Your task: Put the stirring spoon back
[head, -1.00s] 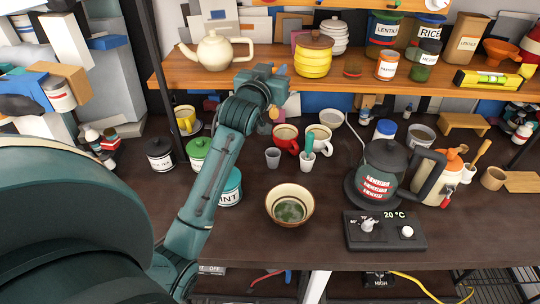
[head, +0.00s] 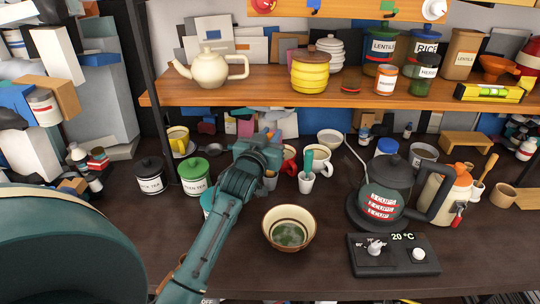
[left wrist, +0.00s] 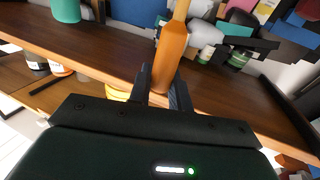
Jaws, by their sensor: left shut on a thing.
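My left gripper (head: 268,142) is in front of the back of the worktop, below the shelf, among the cups. In the left wrist view its two dark fingers (left wrist: 163,88) are shut on an orange-brown wooden handle, which looks like the stirring spoon (left wrist: 172,45). Its far end leaves the top of that view. In the head view the spoon is mostly hidden by the gripper. A small grey cup (head: 270,182) stands partly hidden beside my wrist. My right gripper is not in view.
A bowl with green contents (head: 289,230) stands in front of the cups. A kettle (head: 385,190) stands right, behind a heater control box (head: 392,257). Tea tins (head: 195,178) stand left. The wooden shelf (head: 270,88) overhangs the back. The front middle worktop is fairly clear.

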